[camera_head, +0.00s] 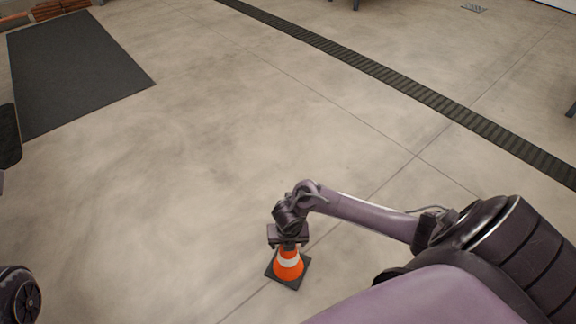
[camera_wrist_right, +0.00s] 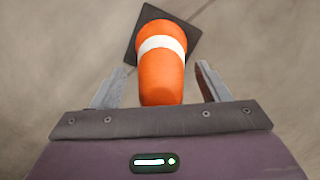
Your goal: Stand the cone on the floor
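The orange cone (camera_head: 288,266) with a white band and a dark square base appears to stand upright on the floor (camera_head: 200,190), at the lower middle of the head view. The cone also shows in the right wrist view (camera_wrist_right: 162,72), its narrow end toward my gripper and its base farther away. My right gripper (camera_head: 288,242) is just above the cone's top. In the wrist view its two fingers (camera_wrist_right: 160,84) are spread on either side of the cone, with a gap at each side. My left gripper is not in view.
A dark mat (camera_head: 75,65) lies on the floor at the upper left. A dark slotted drain strip (camera_head: 400,85) crosses the floor toward the right. The concrete floor around the cone is clear.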

